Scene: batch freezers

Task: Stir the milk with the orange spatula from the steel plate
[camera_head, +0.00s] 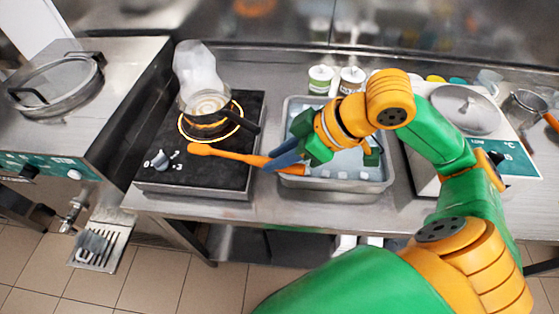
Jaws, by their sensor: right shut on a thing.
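The orange spatula (235,154) is held roughly level, its rounded end pointing left over the black hob's front part. My right gripper (282,159) is shut on the spatula near its handle, above the gap between the hob and the steel tray; its fingers hide part of the handle. A small pot (207,121) with a dark handle sits on the glowing ring at the hob's back. Pale milk (208,103) shows inside it. The spatula's end is in front of the pot, apart from it. My left gripper is not in view.
The black hob (178,180) has a knob at its front left. A steel tray (378,186) with pale bluish contents lies right of it, partly under my right arm. Two lidded tubs (320,79) stand behind the tray.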

